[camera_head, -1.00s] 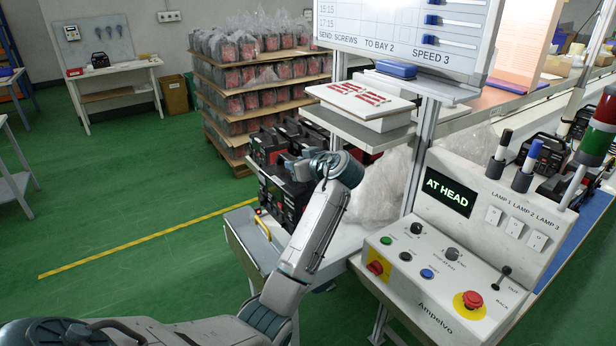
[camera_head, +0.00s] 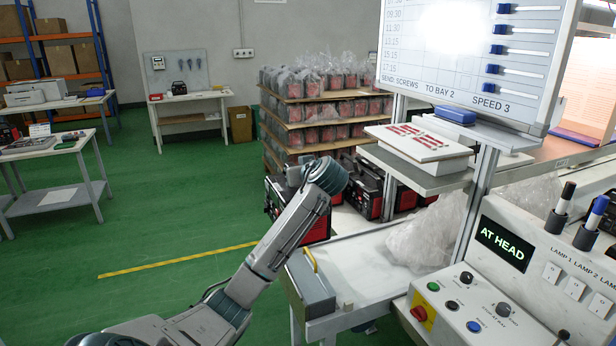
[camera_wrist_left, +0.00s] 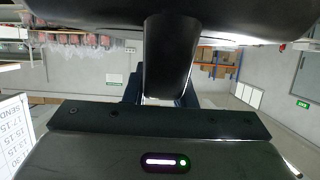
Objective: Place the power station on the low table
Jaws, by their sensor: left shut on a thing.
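A black and red power station (camera_head: 317,229) hangs from my left gripper (camera_head: 297,178), just beyond the left end of the white bench. My forearm and wrist hide much of it and the fingertips. In the left wrist view, a large dark body (camera_wrist_left: 95,22), which looks like the held power station, fills the top edge close to the gripper. A white table (camera_head: 190,98) stands by the back wall, with a small black device on it. Another table (camera_head: 62,150) with a lower shelf stands at the left. I cannot tell which is the low table. My right gripper is out of view.
More black and red power stations (camera_head: 363,190) stand on the bench (camera_head: 352,262) beside clear plastic wrap. A shelved stack of bagged units (camera_head: 325,108) is behind. A control panel (camera_head: 490,285) is at the right. Green floor (camera_head: 170,215) is open at the left.

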